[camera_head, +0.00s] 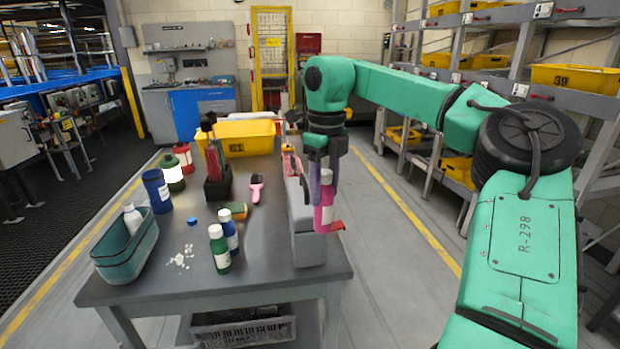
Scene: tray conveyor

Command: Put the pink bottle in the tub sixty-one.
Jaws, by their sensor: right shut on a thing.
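The yellow tub sixty-one (262,139) stands at the far end of the table, left of and beyond the bottle. Its number shows on the front. Most of its inside is hidden. My left gripper is not in view.
A grey raised block (308,249) lines the table's right edge beside the bottle. On the table (262,268) stand a dark holder (217,188), several bottles, a pink brush (256,188) and a teal basin (128,251). White bits lie near the front.

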